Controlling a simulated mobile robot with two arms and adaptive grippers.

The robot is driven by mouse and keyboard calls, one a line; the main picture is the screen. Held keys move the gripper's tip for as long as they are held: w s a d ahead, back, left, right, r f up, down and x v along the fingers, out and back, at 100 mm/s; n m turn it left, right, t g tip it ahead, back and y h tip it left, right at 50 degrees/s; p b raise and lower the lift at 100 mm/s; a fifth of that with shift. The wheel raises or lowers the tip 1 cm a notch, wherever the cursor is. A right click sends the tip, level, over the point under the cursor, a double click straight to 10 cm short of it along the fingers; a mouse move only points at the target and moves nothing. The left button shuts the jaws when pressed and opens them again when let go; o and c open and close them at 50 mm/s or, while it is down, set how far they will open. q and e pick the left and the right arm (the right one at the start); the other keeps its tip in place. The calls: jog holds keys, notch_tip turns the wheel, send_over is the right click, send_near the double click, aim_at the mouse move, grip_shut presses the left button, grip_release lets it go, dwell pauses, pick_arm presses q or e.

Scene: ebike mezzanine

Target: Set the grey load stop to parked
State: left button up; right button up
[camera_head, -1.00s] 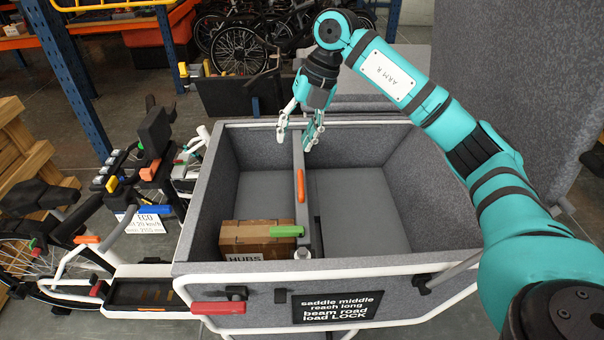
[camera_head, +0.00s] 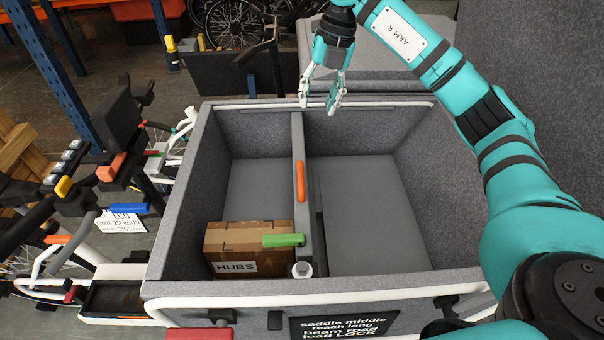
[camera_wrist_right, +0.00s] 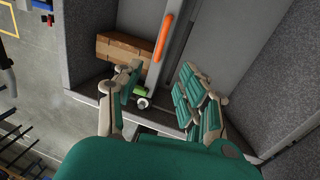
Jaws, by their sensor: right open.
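My right gripper (camera_head: 320,100) is open and empty, above the far rim of the cargo box, near the far end of its grey divider (camera_head: 299,140). In the right wrist view the open fingers (camera_wrist_right: 160,95) frame the divider, with its orange handle (camera_wrist_right: 163,37) beyond them. A grey handle on a dark mount (camera_head: 447,303) sits at the front right of the box, partly hidden by my right arm. I cannot tell for certain which grey part is the load stop. My left gripper is not in view.
A cardboard HUBS box (camera_head: 235,265) lies left of the divider, beside a green handle (camera_head: 283,240) and white knob (camera_head: 302,269). A red handle (camera_head: 199,334) and black sign (camera_head: 345,325) are on the front. The right compartment is clear. Bike controls (camera_head: 110,170) stand left.

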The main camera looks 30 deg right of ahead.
notch_tip(320, 180, down, 2)
jog(key=b, duration=0.1)
pick_arm(q)
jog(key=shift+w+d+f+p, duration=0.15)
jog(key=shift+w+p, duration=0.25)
jog(key=shift+p, duration=0.45)
pick_arm(e)
send_near(301, 172)
jog(key=f, duration=0.3)
jog(key=a+f, duration=0.1)
jog(key=f, duration=0.4)
jog(key=shift+w+a+f, duration=0.25)
jog(key=shift+w+f, duration=0.1)
jog(key=shift+w, duration=0.05)
grip_shut()
